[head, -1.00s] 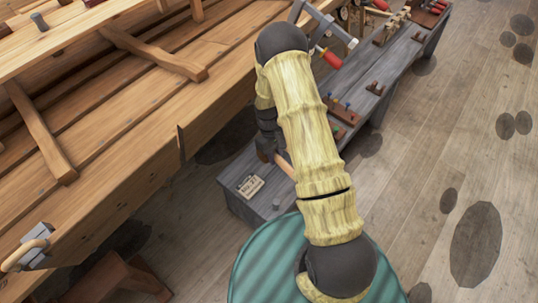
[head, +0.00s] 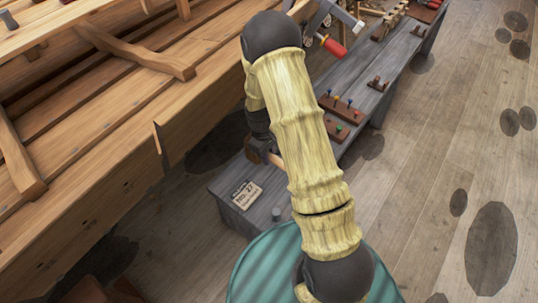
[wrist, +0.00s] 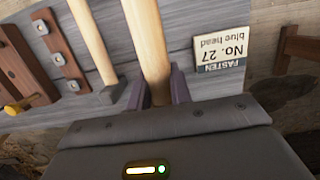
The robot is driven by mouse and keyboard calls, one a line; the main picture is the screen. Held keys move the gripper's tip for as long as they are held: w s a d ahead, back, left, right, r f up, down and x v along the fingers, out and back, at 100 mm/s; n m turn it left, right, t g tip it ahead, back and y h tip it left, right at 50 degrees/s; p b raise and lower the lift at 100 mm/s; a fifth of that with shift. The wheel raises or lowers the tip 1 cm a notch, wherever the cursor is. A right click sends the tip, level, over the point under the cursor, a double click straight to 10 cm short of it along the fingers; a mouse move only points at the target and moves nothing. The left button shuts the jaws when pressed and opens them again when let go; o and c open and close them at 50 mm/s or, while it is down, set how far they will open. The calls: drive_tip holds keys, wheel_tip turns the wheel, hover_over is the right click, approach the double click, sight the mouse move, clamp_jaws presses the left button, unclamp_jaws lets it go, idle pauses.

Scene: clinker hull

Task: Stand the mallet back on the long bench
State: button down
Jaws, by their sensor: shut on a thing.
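My gripper (wrist: 160,90) is shut on a pale wooden handle (wrist: 148,45), taken to be the mallet's. In the wrist view the handle runs up from between the fingers and out of the frame; no mallet head shows. In the head view my gripper (head: 262,150) is over the near part of the long bench, partly behind my arm. A short piece of the handle (head: 276,161) shows beside it. The long bench (head: 232,213) is low and grey. A second pale handle (wrist: 92,42) is left of the held one in the wrist view. Contact with the bench cannot be told.
A card marked "No. 27" (head: 246,195) lies on the bench's near end; it also shows in the wrist view (wrist: 221,47). A small grey cylinder (head: 276,213) is near it. Racks with coloured pegs (head: 338,108) stand farther along. The wooden hull (head: 100,150) borders the left.

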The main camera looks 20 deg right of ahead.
drive_tip(key=shift+f+b, duration=3.5)
drive_tip(key=shift+f, duration=0.55)
drive_tip(key=shift+f, duration=0.45)
drive_tip(key=c, duration=1.2)
unclamp_jaws()
drive_tip(key=shift+r, duration=0.1)
wheel_tip(320, 180, up, 8)
drive_tip(key=p, duration=0.6)
drive_tip(key=shift+p, duration=0.4)
